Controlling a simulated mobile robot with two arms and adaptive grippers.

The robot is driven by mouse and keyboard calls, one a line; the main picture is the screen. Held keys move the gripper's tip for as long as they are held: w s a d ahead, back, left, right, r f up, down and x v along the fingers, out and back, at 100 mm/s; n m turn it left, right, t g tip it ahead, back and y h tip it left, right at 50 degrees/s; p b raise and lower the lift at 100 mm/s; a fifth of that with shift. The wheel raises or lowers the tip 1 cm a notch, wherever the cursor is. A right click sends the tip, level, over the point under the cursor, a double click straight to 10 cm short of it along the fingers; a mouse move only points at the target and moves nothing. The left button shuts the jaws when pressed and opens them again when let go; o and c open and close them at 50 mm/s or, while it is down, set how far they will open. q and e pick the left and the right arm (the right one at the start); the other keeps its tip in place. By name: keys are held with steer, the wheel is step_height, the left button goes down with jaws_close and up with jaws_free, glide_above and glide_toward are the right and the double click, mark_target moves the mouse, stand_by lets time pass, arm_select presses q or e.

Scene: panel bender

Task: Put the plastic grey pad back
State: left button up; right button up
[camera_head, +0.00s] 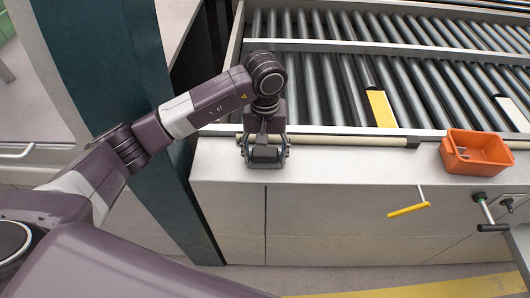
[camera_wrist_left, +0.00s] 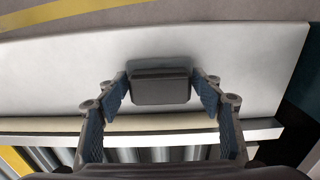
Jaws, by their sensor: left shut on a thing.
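The grey pad (camera_wrist_left: 160,88) is a dark grey block with rounded edges, in the middle of the left wrist view between my left fingertips. My left gripper (camera_wrist_left: 160,86) is shut on it, one blue-lined finger at each end. In the head view my left gripper (camera_head: 264,160) points down over the front of the pale machine ledge (camera_head: 340,170). I cannot tell whether the pad touches the ledge. My right gripper is not in view.
A beige rod (camera_head: 340,140) lies along the ledge's back edge, before the rollers (camera_head: 320,85). An orange bin (camera_head: 470,150) stands on the ledge at the right. A yellow-handled lever (camera_head: 408,210) sticks out from the front. A dark teal post (camera_head: 120,60) stands left.

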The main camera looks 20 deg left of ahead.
mark_target(265, 152)
arm_select(q)
steer(key=shift+f, duration=0.15)
steer(key=o, duration=1.2)
steer(key=shift+r, duration=0.2)
steer(key=shift+w+r, duration=0.1)
steer(key=shift+r, duration=0.2)
step_height(265, 152, up, 10)
steer(key=b, duration=0.3)
steer(key=shift+r+b, duration=0.15)
steer(key=shift+b, duration=0.15)
steer(key=shift+r, duration=0.55)
steer(key=shift+f, duration=0.1)
